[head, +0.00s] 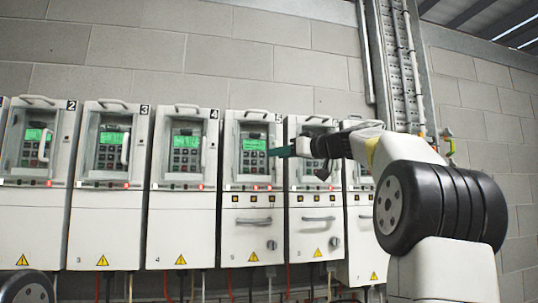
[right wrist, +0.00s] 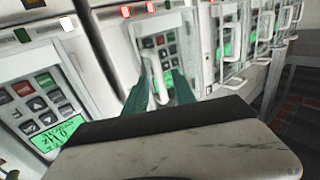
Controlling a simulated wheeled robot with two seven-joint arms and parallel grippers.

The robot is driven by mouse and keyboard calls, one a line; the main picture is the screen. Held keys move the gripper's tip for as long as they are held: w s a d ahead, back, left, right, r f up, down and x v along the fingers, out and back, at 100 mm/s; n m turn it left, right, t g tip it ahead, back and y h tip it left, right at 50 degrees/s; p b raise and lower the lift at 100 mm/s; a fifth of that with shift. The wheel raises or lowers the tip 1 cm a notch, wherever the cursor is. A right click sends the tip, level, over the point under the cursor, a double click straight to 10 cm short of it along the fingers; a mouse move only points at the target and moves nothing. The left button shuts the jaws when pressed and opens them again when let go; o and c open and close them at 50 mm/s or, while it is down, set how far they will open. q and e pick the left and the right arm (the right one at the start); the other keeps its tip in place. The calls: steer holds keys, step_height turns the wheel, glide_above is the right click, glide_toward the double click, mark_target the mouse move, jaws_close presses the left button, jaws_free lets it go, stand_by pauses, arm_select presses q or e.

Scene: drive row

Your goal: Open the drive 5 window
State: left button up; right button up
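The drive 5 cabinet (head: 253,205) stands just right of the one numbered 4 in the head view. Its window (head: 253,148), over a green display and keypad, looks closed. My right gripper (head: 275,151) reaches in from the right to the window's right side, its teal fingertips covering the handle there. In the right wrist view the picture is turned over, and the white window handle (right wrist: 158,82) stands between the two teal fingers of the right gripper (right wrist: 160,90). The fingers are apart, with gaps beside the handle; contact is unclear. My left gripper is out of view.
Cabinets numbered 2 (head: 24,225), 3 (head: 104,230) and 4 (head: 181,230) stand to the left, with similar windows and handles. Another drive (head: 316,225) stands close on the right, partly behind my right arm. Its keypad and green display (right wrist: 60,135) show large in the wrist view.

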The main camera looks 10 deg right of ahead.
jaws_close()
stand_by(1.4)
